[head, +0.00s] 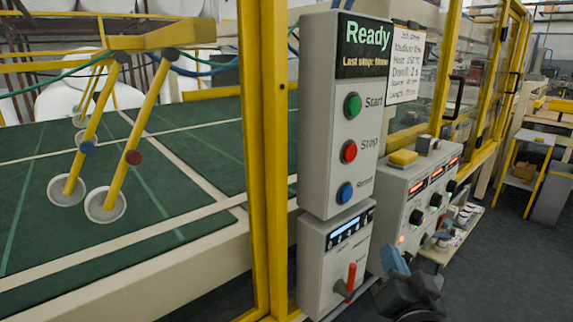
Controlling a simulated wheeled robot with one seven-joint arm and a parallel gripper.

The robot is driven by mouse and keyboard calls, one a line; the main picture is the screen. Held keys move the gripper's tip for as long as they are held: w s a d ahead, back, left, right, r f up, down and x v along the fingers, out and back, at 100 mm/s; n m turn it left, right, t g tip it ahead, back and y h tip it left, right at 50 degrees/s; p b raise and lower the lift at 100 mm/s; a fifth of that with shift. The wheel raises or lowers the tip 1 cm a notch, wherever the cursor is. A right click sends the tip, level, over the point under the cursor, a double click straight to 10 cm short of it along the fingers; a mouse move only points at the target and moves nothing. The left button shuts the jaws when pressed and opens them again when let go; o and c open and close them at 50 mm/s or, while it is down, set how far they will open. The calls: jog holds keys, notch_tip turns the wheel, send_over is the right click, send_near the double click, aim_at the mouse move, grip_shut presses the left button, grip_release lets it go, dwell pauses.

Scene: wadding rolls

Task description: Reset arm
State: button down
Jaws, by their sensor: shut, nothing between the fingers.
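My gripper (397,262) shows at the bottom of the head view, right of centre. Its blue-grey fingers point up and are shut with nothing between them. It is in front of the lower part of the grey control panel (325,110) and the knob box beside it. The panel's screen reads "Ready". Below it are a green Start button (353,106), a red Stop button (349,151) and a blue button (345,193). A lower box (325,262) carries a red lever (351,279). I cannot tell whether the gripper touches anything.
A yellow post (263,150) stands left of the panel. Behind it is a green machine bed (60,240) with yellow suction arms (150,110). A knob box (405,200) and a low shelf (462,225) of small items stand to the right. Dark floor (510,265) at right is open.

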jog(key=s+f+n+g+y, duration=0.15)
jog(key=s+f, duration=0.35)
jog(key=s, duration=0.5)
jog(key=s+f+n+g+y, duration=0.1)
jog(key=s+f+n, duration=0.3)
jog(key=s, duration=0.7)
jog(key=s+r+n+g, duration=0.1)
jog(key=s+r+n, duration=0.1)
jog(key=s, duration=1.9)
jog(key=shift+s+r, duration=0.15)
jog(key=shift+r, duration=0.45)
